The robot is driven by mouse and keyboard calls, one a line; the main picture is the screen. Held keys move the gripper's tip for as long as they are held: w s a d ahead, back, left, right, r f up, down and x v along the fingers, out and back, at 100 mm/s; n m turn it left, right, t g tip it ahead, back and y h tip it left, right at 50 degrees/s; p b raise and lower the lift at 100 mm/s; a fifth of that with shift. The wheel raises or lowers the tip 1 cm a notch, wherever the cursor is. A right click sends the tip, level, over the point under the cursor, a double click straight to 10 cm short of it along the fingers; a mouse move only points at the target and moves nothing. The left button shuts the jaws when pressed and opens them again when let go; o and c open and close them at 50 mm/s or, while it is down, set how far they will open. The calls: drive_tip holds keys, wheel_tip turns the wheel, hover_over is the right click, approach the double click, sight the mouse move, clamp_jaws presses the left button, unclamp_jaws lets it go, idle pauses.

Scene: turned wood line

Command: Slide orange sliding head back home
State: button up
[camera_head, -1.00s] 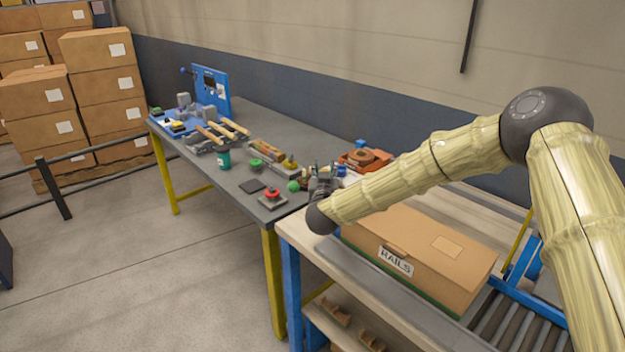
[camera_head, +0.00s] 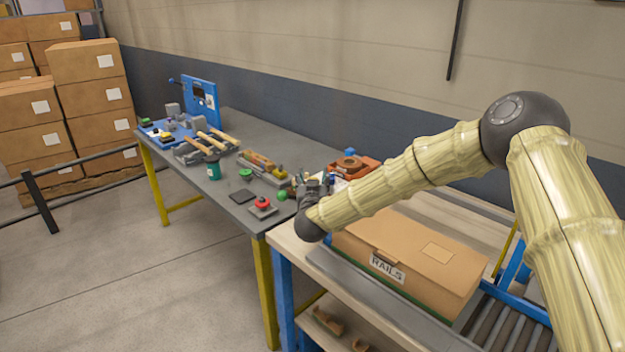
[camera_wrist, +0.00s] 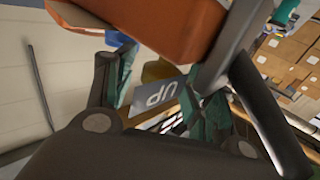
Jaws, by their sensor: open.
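The orange sliding head (camera_head: 355,164) sits at the back right of the grey workbench, just beyond my gripper. In the wrist view a large orange block (camera_wrist: 165,24), apparently the same head, fills the top edge, close to the camera. My gripper (camera_head: 316,184) is at the right end of the bench, left of the orange head and partly hidden by my wrist. In the wrist view my gripper (camera_wrist: 165,90) is open, its green-padded fingers apart. A grey plate marked "UP" (camera_wrist: 155,97) shows beyond the gap. I cannot tell whether a finger touches the orange block.
A cardboard box marked RAILS (camera_head: 410,255) stands under my forearm. A red button (camera_head: 262,203), a green ball (camera_head: 282,196) and a green cup (camera_head: 213,168) are on the bench (camera_head: 215,192). A blue fixture with wooden rods (camera_head: 210,140) stands at its far end.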

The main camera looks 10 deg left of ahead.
drive_tip(key=s+d, duration=0.1)
drive_tip(key=s, duration=1)
drive_tip(key=shift+s, duration=0.4)
drive_tip(key=shift+d, duration=0.1)
